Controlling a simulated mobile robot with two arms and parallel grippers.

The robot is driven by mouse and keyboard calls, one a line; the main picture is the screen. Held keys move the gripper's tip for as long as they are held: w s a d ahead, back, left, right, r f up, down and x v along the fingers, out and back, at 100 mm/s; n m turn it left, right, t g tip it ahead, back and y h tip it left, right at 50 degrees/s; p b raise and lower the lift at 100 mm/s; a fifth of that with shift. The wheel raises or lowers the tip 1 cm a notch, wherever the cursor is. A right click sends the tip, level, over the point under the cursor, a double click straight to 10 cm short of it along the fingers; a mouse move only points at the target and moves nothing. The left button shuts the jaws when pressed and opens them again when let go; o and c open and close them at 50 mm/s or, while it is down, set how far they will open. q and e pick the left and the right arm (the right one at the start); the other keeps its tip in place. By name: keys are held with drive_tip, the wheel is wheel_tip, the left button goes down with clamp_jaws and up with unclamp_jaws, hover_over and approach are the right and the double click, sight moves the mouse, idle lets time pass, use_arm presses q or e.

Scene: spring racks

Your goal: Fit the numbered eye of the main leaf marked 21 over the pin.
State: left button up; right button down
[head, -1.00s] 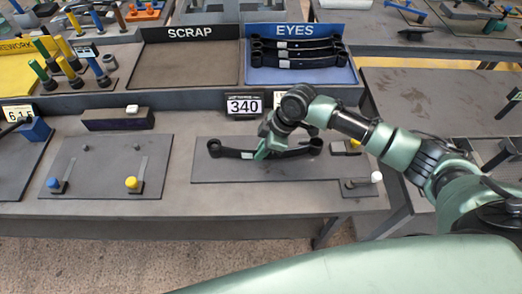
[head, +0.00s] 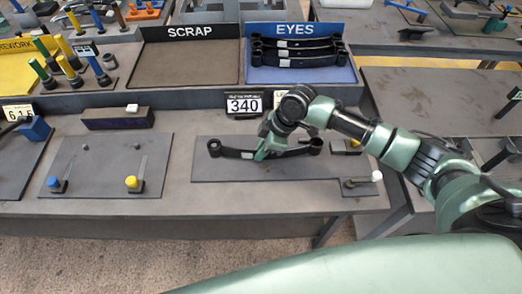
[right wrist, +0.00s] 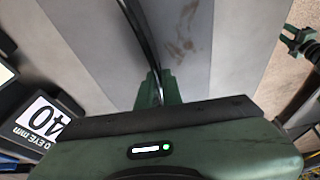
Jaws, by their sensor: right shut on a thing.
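A black main leaf (head: 285,154) with a round eye at each end lies lengthwise over the grey plate (head: 230,174). A small white tag shows on it, but its number is too small to read. My right gripper (head: 261,154) is shut on the leaf left of its middle. The right wrist view shows the leaf (right wrist: 142,40) as a dark strip running up from the green jaws (right wrist: 157,90). I see no pin clearly at either eye, and cannot tell whether an eye sits around one or above it. My left gripper is not in view.
A white-knobbed clamp (head: 377,176) stands at the plate's front right, and a yellow-marked block (head: 353,144) behind. The EYES tray (head: 300,75) holds more leaves; the SCRAP tray (head: 190,65) looks empty. Another fixture plate (head: 105,180) lies left.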

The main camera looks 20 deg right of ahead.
drive_tip(key=shift+w+a+r, duration=0.1)
drive_tip(key=shift+a+r, duration=0.05)
drive_tip(key=shift+a, duration=0.1)
idle(0.6)
drive_tip(key=c, duration=1.5)
unclamp_jaws()
drive_tip(key=o, duration=0.5)
drive_tip(key=shift+d+f, duration=0.1)
drive_tip(key=shift+f, duration=0.15)
drive_tip(key=shift+r, duration=0.15)
wheel_tip(320, 180, up, 8)
drive_tip(key=p, duration=0.8)
